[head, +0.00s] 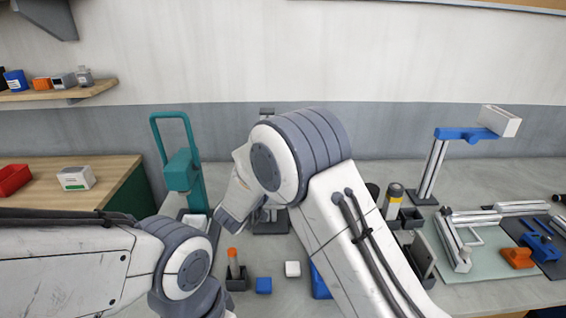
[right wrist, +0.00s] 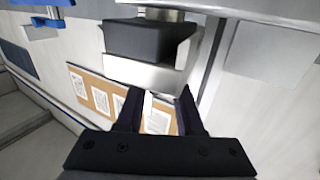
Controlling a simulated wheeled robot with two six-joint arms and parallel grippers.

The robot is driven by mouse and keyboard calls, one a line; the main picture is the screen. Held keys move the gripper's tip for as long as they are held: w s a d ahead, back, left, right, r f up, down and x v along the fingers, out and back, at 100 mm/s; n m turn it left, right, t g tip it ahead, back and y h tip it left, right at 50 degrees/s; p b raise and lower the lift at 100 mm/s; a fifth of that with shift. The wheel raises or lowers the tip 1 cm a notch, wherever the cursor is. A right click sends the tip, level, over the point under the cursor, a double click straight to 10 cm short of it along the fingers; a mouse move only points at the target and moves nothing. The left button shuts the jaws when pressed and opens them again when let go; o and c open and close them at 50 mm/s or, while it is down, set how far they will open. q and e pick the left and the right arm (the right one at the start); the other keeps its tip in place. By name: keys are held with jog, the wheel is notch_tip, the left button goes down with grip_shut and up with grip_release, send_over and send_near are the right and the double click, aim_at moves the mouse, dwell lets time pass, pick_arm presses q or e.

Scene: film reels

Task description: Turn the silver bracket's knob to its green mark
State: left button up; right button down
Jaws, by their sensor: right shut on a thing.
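In the right wrist view my right gripper (right wrist: 160,100) has its two dark fingers around a narrow pale piece, the knob (right wrist: 148,104), just under the silver bracket (right wrist: 140,74). A black block (right wrist: 146,40) sits on the bracket. The green mark does not show. In the head view my right arm covers most of the stand (head: 270,227) at the table's middle, and its gripper and the knob are hidden. My left arm comes in low at the left; its gripper is out of the picture.
A teal press (head: 182,170) stands left of the stand. In front are a holder with an orange-topped tube (head: 234,264), a blue cube (head: 263,285) and a white cube (head: 292,268). A lamp-like post (head: 432,170) and a pale green mat (head: 480,273) are to the right.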

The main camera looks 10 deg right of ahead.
jog(key=m+g+h, duration=0.3)
jog(key=g+h, duration=0.1)
jog(key=shift+m+p, duration=0.3)
jog(key=shift+p, duration=0.1)
jog(key=shift+d+m+g+h, duration=0.1)
jog(key=shift+m+g+h, duration=1.3)
jog(key=shift+g, duration=0.8)
jog(key=shift+m+g, duration=0.3)
jog(key=shift+m, duration=0.1)
jog(key=shift+r, duration=0.1)
jog(key=c, duration=0.5)
grip_release()
jog(key=shift+c, duration=0.2)
jog(key=shift+s+a, duration=0.1)
jog(key=shift+a, duration=0.2)
jog(key=b+v, duration=0.3)
jog(key=v, duration=0.7)
